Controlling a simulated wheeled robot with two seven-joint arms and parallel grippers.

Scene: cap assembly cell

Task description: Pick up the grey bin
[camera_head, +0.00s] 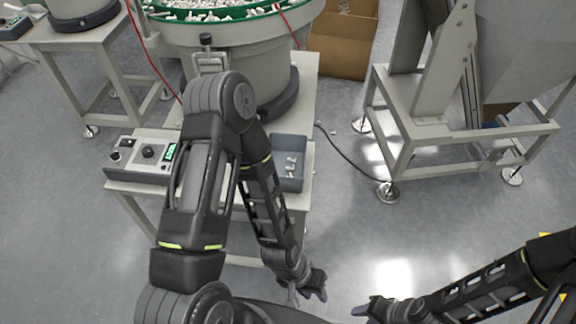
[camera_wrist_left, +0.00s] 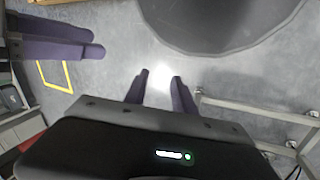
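The grey bin (camera_head: 303,172) is a small open box on the low table, in the middle of the head view, with a few small pale parts inside. My left arm passes in front of its left side and hides part of it. My left gripper (camera_head: 314,290) is low, in front of the table and well apart from the bin. In the left wrist view its two fingers (camera_wrist_left: 161,82) stand apart with nothing between them. My right gripper (camera_head: 366,308) is at the lower right of it, and its dark fingers (camera_wrist_left: 65,38) show in the left wrist view.
A bowl feeder (camera_head: 240,40) full of white parts stands behind the bin. A control box (camera_head: 145,158) sits on the table's left. A cardboard box (camera_head: 342,45) is at the back, and a metal-framed hopper stand (camera_head: 440,140) is on the right. Floor between is clear except a black cable.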

